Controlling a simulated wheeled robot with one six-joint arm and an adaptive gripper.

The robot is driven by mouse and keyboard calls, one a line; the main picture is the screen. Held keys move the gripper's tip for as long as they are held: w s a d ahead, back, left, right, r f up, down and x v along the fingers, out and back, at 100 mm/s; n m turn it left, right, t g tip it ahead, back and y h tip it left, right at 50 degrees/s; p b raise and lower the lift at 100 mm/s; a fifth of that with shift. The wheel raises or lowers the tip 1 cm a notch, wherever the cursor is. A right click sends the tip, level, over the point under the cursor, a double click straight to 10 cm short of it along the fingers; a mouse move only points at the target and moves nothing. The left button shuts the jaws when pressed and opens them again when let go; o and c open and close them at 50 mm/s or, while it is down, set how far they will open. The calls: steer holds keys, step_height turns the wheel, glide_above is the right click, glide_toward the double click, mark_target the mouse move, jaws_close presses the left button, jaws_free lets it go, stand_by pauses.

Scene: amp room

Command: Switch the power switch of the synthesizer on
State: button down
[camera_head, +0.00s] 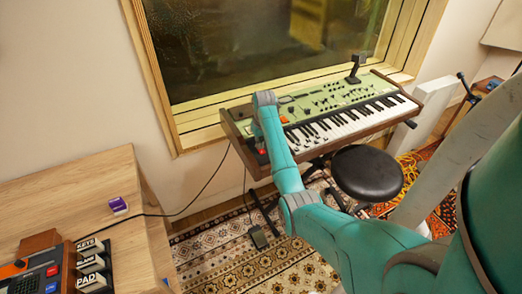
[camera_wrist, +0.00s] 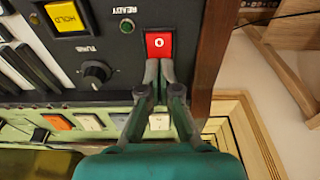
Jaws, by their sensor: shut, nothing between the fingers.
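The synthesizer (camera_head: 330,108) has a green panel, a keyboard and a wooden case, and stands below the window. My teal arm reaches over its left end. In the wrist view, the red power switch (camera_wrist: 160,45) sits on the dark panel near the wooden end cheek (camera_wrist: 212,50) and bears a white round mark. My gripper (camera_wrist: 160,68) is shut and empty, its fingertips at the switch's lower edge in the picture. I cannot tell whether they touch it. The ready light (camera_wrist: 127,27) beside the switch is dark green. My fingers are not clear in the head view.
A yellow hold button (camera_wrist: 66,17) and a tune knob (camera_wrist: 96,73) are near the switch. A round black stool (camera_head: 367,172) stands before the keyboard. A wooden desk (camera_head: 80,190) is at the left, with a purple item (camera_head: 118,204) on it. Cables run along the floor.

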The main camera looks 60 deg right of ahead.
steer(key=shift+f, duration=0.2)
steer(key=shift+r, duration=3.55)
